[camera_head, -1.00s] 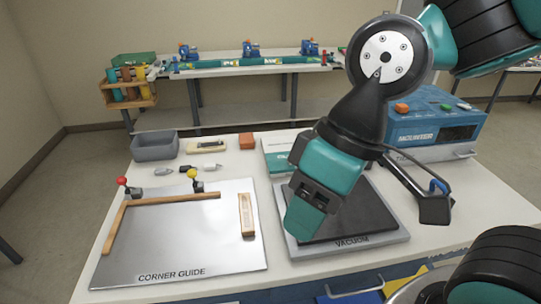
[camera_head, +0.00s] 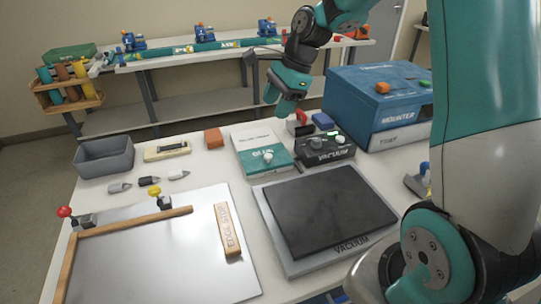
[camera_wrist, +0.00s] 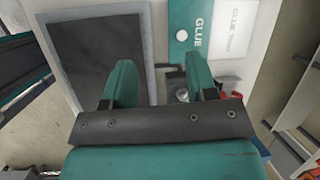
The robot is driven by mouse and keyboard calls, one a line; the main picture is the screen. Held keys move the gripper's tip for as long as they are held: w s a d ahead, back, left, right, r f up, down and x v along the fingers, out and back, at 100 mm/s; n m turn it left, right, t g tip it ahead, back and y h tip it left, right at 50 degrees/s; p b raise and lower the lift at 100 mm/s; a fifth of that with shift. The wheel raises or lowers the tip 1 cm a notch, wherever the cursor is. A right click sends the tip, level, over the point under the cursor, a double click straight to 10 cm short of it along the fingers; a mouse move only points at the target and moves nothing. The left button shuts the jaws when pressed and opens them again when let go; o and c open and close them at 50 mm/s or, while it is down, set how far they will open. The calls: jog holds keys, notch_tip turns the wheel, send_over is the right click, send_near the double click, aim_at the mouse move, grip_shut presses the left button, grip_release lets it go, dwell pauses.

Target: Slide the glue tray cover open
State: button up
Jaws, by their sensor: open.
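The glue tray (camera_head: 250,138) is a flat white box on the worktable, left of the vacuum control box. A teal panel marked GLUE with a white round knob (camera_head: 267,157) forms its near part; the white part behind bears more lettering. In the wrist view the teal panel (camera_wrist: 183,20) and white part (camera_wrist: 228,45) are at the top, right of centre. My gripper (camera_head: 283,108) is raised above the back of the table, beyond the tray and apart from it. In the wrist view my gripper (camera_wrist: 159,75) has its fingers spread, with nothing between them.
The black-topped vacuum plate (camera_head: 325,215) lies in front of the tray. The vacuum control box (camera_head: 324,150) and blue mounter (camera_head: 375,105) stand to the right.

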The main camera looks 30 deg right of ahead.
jog(key=w+d+f+m, duration=0.3)
jog(key=d+f+m, duration=0.1)
jog(key=d+m, duration=0.25)
jog(key=p, duration=0.2)
send_near(269, 155)
jog(key=shift+t, duration=0.3)
jog(key=x, duration=0.8)
jog(key=shift+s+a+f, duration=0.2)
jog(key=shift+f, duration=0.15)
grip_shut()
